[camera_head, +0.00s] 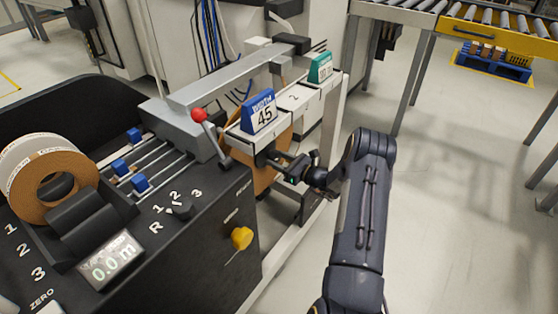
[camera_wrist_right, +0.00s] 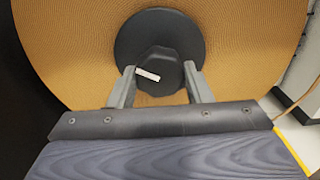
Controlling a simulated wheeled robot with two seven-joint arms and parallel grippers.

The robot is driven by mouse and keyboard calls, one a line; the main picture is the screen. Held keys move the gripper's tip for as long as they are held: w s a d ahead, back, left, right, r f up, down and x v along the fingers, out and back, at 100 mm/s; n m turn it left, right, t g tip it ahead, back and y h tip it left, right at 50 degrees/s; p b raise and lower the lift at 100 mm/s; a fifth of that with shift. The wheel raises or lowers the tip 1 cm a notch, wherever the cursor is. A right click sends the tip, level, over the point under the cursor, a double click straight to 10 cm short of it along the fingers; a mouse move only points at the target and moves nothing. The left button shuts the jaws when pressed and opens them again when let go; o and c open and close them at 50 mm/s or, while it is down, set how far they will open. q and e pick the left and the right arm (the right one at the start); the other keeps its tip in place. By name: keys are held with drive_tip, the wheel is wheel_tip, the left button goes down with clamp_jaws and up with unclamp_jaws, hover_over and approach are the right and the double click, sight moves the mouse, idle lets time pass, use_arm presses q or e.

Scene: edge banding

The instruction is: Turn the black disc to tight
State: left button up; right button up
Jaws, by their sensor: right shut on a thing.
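The black disc (camera_wrist_right: 135,35) sits at the centre of a large tan coil (camera_wrist_right: 75,50) in the right wrist view. A raised black hub with a white mark (camera_wrist_right: 148,75) stands out from the disc's middle. My right gripper (camera_wrist_right: 160,82) has one finger on each side of this hub and is shut on it. In the head view my right gripper (camera_head: 275,160) reaches in from the right, below the blue "45" sign, and the disc is mostly hidden there. The coil (camera_head: 264,178) shows partly behind the gripper. My left gripper is not in view.
A black console (camera_head: 190,245) with a yellow knob (camera_head: 241,238) and a display stands at left. A red-ball lever (camera_head: 199,115) and the blue sign (camera_head: 260,112) are close to my gripper. Open floor lies to the right, below a roller conveyor (camera_head: 460,12).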

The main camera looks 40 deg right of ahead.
drive_tip(key=shift+m, duration=1.2)
drive_tip(key=m, duration=0.2)
drive_tip(key=shift+m+p, duration=0.3)
drive_tip(key=m+p, duration=0.1)
drive_tip(key=m, duration=0.2)
drive_tip(key=shift+a, duration=0.1)
drive_tip(key=shift+m+p, duration=0.5)
drive_tip(key=shift+m, duration=1.4)
drive_tip(key=o, duration=1)
